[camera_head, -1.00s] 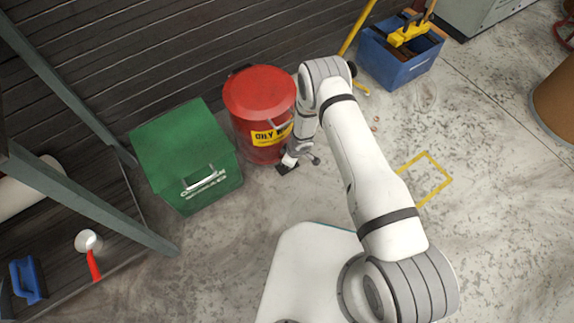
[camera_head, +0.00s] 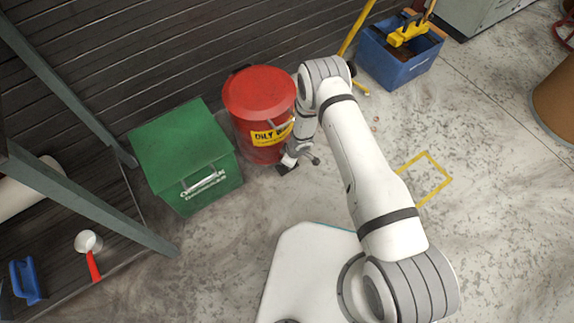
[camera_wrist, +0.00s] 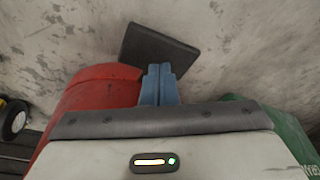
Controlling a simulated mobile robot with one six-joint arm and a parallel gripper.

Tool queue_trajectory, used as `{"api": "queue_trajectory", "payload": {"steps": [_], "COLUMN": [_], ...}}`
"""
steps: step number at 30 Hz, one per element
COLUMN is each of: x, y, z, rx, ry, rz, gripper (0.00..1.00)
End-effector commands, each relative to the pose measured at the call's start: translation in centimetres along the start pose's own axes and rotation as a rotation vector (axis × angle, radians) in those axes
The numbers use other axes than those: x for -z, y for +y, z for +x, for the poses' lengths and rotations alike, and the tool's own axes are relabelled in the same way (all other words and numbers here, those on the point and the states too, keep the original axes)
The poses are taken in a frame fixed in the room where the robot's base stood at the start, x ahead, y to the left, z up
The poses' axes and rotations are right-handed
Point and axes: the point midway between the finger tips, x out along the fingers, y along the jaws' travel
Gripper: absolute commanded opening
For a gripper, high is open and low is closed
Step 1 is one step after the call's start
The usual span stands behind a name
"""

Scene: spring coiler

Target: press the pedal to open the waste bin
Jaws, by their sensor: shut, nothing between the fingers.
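The waste bin (camera_head: 258,98) is a red drum with a yellow label, standing against the dark slatted wall. Its lid looks closed. Its pedal (camera_head: 284,168) is a small dark plate at the bin's foot, partly hidden by my gripper (camera_head: 289,161). In the wrist view the pedal (camera_wrist: 158,50) is a dark slab, and my blue fingers (camera_wrist: 160,70) are together and empty, overlapping its near edge. I cannot tell whether they touch it. The red bin (camera_wrist: 95,90) also shows at the left of the wrist view.
A green box (camera_head: 185,155) stands close on the bin's left. A blue mop bucket (camera_head: 398,58) is at the back right. A shelf with a metal post (camera_head: 90,205) is at the left. The floor in front and to the right is open, with a yellow marked square (camera_head: 425,180).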

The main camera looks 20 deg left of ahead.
Motion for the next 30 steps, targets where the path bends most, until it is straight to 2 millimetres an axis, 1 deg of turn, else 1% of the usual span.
{"api": "queue_trajectory", "payload": {"steps": [11, 30], "x": [0.0, -0.6], "y": [0.0, 0.0], "z": [0.1, 2.7], "rx": [0.0, 0.0], "ry": [0.0, 0.0], "rz": [-0.001, -0.001], "gripper": [0.0, 0.0]}}
